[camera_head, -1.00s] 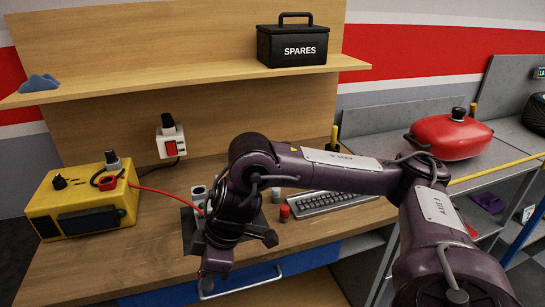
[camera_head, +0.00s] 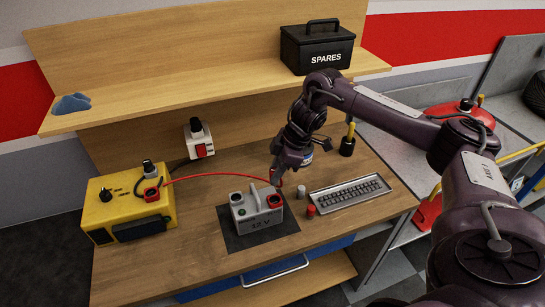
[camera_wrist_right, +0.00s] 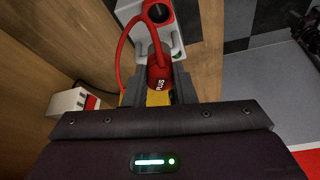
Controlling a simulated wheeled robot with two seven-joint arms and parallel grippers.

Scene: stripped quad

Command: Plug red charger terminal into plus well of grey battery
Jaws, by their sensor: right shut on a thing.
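The grey battery (camera_head: 257,222), marked 12 V, stands upright on a dark mat (camera_head: 232,240). Its red-ringed well (camera_head: 274,201) is at the right of its top; the red well also shows in the right wrist view (camera_wrist_right: 157,13). My right gripper (camera_head: 277,180) is just behind and above that well. It is shut on the red charger terminal (camera_wrist_right: 159,76), marked PLUS, which is apart from the well in the wrist view. The red cable (camera_head: 215,175) runs from the terminal to the yellow charger (camera_head: 130,210). My left gripper is not in view.
A white socket box (camera_head: 199,140) is on the back panel. The bench front left of the mat is clear.

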